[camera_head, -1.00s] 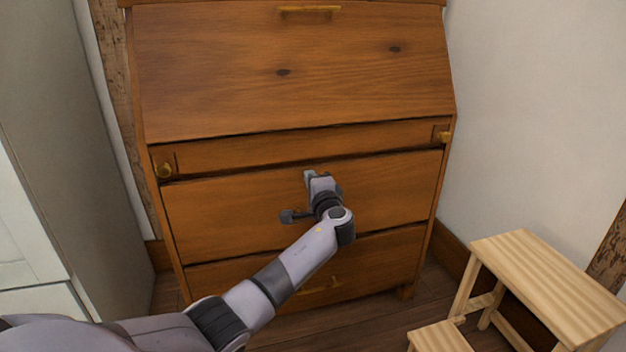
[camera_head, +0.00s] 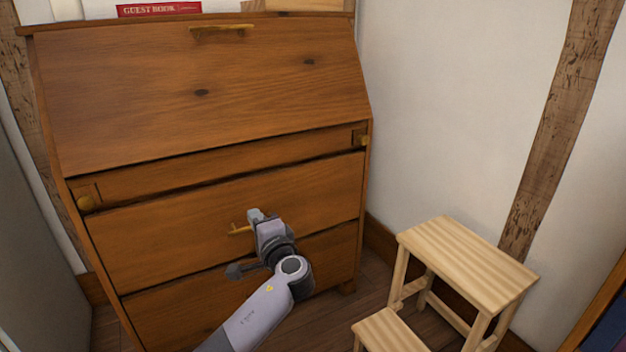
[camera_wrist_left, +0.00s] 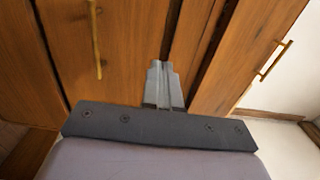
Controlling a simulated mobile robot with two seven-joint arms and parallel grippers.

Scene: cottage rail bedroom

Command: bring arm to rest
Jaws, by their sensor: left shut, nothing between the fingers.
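My left gripper (camera_head: 255,216) is in front of the wooden bureau's drawers in the head view, close to the brass handle (camera_head: 241,230) of the upper large drawer. In the left wrist view my left gripper (camera_wrist_left: 162,68) has its fingers together with nothing between them. A brass handle (camera_wrist_left: 95,38) shows to the left of the fingers there, apart from them. My left arm (camera_head: 262,315) reaches up from the bottom of the head view. My right gripper is in neither view.
The bureau (camera_head: 200,120) has its slanted lid and drawers shut. A red guest book (camera_head: 159,9) lies on top. A pale wooden step stool (camera_head: 467,262) stands on the floor to the right. Some floor is clear between stool and bureau.

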